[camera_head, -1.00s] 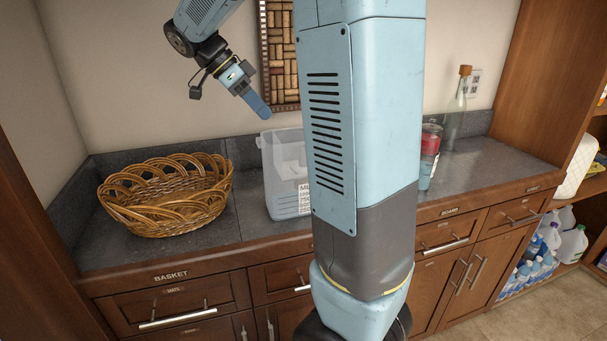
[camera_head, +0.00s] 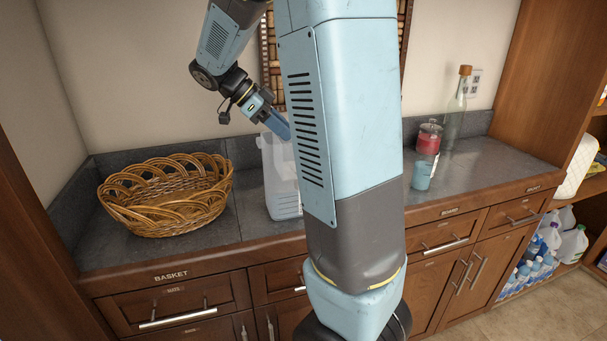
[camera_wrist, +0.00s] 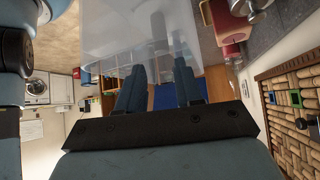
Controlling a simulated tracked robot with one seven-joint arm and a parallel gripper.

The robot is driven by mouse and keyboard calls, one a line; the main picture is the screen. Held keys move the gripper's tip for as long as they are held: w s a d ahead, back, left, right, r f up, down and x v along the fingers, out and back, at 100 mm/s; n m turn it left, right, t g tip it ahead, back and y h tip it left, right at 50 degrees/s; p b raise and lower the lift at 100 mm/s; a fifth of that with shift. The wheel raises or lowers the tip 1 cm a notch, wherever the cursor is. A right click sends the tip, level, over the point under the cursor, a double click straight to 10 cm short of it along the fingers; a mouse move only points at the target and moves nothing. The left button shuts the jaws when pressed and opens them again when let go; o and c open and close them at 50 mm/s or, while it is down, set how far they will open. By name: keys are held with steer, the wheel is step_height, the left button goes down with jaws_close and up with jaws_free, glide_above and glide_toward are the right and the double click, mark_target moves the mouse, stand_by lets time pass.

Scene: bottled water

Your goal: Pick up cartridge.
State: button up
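I cannot make out anything that is clearly a cartridge in either view. A translucent plastic container (camera_head: 283,180) stands on the counter, partly hidden behind my arm. My gripper (camera_head: 279,125) is at the container's upper part in the head view, tilted down to the right. I cannot tell whether it touches. The clear container (camera_wrist: 120,32) fills the upper middle of that view, close to the fingertips.
A wicker basket (camera_head: 165,197) sits on the counter to the left. A red jar (camera_head: 429,138), a small blue cup (camera_head: 422,174) and a tall corked glass bottle (camera_head: 456,112) stand at the right. A cork-filled frame (camera_wrist: 290,105) hangs on the wall behind. The right counter is partly clear.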

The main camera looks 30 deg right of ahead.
steer(key=shift+x, duration=2.55)
steer(key=shift+w, duration=0.1)
steer(key=shift+c, duration=0.4)
jaws_close()
